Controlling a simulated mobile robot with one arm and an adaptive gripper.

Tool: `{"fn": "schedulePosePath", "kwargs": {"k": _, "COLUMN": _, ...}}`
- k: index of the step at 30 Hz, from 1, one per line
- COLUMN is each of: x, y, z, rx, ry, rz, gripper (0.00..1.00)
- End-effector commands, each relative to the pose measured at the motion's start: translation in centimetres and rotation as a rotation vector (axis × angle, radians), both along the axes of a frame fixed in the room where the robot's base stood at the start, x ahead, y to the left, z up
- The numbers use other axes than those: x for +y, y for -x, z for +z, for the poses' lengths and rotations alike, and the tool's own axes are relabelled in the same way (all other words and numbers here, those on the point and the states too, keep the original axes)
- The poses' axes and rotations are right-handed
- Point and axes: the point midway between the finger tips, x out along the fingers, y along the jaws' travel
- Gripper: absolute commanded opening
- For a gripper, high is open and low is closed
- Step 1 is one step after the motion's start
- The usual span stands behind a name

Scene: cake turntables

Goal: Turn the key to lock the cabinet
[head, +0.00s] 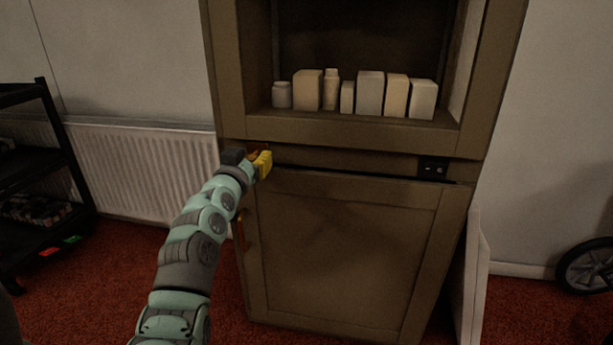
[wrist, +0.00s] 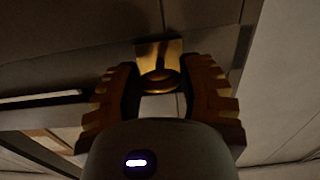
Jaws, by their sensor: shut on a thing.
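The brown cabinet (head: 340,195) stands ahead of me, its lower door (head: 345,250) looking closed. My gripper (head: 259,163) is at the cabinet's left side, at the rail just above that door. In the wrist view my gripper (wrist: 160,75) has its two yellow-brown fingers on either side of the round brass key (wrist: 158,82), shut on it. The key sits at a square brass lock plate (wrist: 158,52) on the cabinet front. The key's shaft and how far it is turned cannot be told. In the head view my gripper hides the key.
An open shelf above the door holds several pale boxes and bottles (head: 369,93). A brass handle (head: 240,235) is on the door's left edge. A black shelf rack (head: 30,165) and radiator (head: 140,165) stand left. A white panel (head: 475,275) and wheel (head: 590,268) are right.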

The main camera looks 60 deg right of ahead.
Motion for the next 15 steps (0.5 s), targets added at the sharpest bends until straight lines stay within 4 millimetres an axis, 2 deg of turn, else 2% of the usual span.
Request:
{"fn": "schedulePosePath", "kwargs": {"k": 8, "x": 0.07, "y": -0.12, "z": -0.04, "rx": 0.085, "ry": 0.034, "rz": 0.002, "gripper": 0.05}}
{"fn": "schedulePosePath", "kwargs": {"k": 15, "x": 0.11, "y": -0.18, "z": 0.04, "rx": 0.258, "ry": 0.109, "rz": 0.004, "gripper": 0.05}}
